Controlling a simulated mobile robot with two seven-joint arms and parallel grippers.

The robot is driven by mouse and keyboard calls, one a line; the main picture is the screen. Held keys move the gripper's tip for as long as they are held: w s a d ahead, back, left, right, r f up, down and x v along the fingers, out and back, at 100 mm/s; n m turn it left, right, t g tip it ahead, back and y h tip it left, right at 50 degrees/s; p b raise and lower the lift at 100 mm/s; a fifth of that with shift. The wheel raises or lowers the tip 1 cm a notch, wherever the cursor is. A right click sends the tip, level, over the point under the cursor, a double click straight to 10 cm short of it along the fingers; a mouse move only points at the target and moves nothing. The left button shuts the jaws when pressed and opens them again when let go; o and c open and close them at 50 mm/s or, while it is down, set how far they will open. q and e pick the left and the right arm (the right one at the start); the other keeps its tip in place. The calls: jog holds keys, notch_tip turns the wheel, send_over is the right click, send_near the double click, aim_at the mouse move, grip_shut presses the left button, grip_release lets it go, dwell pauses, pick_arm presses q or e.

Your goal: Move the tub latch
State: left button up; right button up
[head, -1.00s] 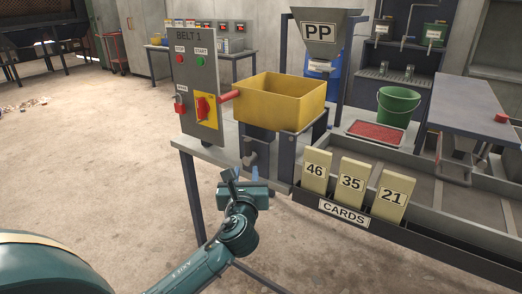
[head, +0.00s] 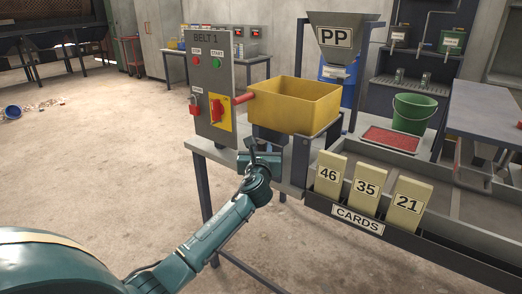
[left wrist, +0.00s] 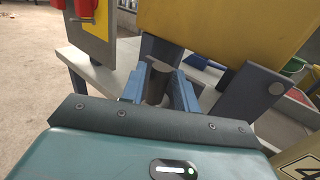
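The yellow tub (head: 295,106) sits on a frame at the end of the grey bench; it also fills the top right of the left wrist view (left wrist: 225,25). Below it is a dark grey upright cylinder (left wrist: 157,82), which looks like the tub latch. My left gripper (left wrist: 161,80) has its two blue fingers apart, one on each side of this cylinder. I cannot tell whether they touch it. In the head view my left gripper (head: 262,152) is just below the tub and hides most of the latch. My right gripper is not in view.
A control panel (head: 214,85) with a red switch and red handle stands left of the tub. Card blocks (head: 367,182) stand in a rack at the front right. A green bucket (head: 413,113) and a red tray (head: 391,138) are behind it.

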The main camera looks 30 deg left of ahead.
pick_arm(q)
grip_shut()
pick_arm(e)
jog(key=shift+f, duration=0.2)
